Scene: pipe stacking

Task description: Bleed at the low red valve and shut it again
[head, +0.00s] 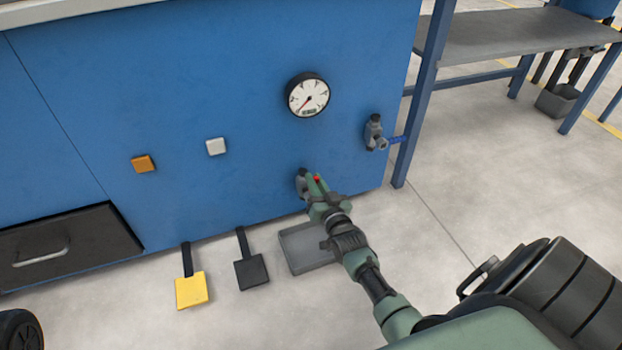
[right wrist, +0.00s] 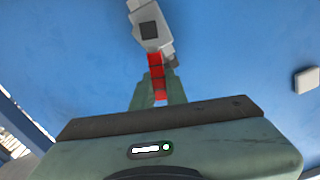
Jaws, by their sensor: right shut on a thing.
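The low red valve (right wrist: 147,22) sits near the bottom of the blue panel, a grey body with a red handle (right wrist: 156,64). My right gripper (right wrist: 158,88) is shut on the red handle, with its fingers on either side of it. A grey drip tray (head: 299,255) lies on the floor below the valve. My left gripper is not in view.
A round gauge (head: 307,95) is above the valve. A second valve with a blue handle (head: 375,134) is at the right. A yellow pedal (head: 190,290) and a black pedal (head: 251,272) stand left of the tray.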

